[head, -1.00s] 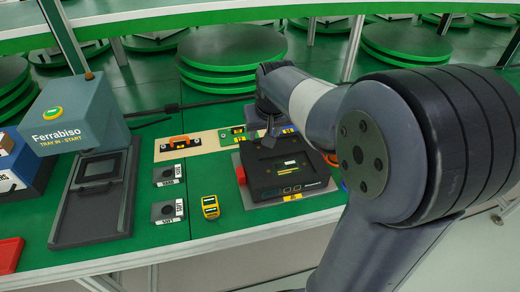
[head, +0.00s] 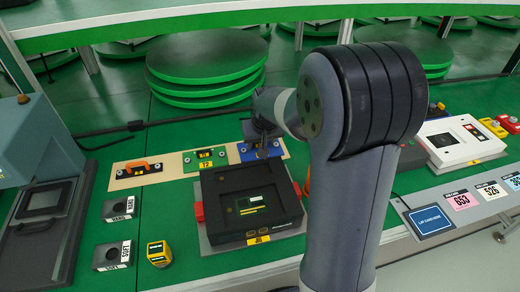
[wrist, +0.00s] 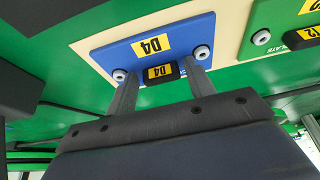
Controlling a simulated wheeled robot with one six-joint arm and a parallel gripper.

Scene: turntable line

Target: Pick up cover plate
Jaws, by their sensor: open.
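A blue plate (head: 246,155) lies on a beige board at the back of the green table. In the wrist view the blue plate (wrist: 184,32) has a yellow D4 label, light round studs at its sides and a small black grip block (wrist: 161,72) also marked D4. My gripper (wrist: 161,70) is open, its two fingers on either side of that block; whether they touch it cannot be told. In the head view my gripper (head: 265,145) is over the blue plate and partly hides it. A green plate (head: 204,158) marked 12 or T2 lies to its left.
A black open-topped unit (head: 222,220) stands in front of the board. A plate with an orange handle (head: 138,168) lies farther left. Small grey blocks (head: 117,207) and a yellow device (head: 158,253) stand front left. A white unit (head: 455,145) stands right.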

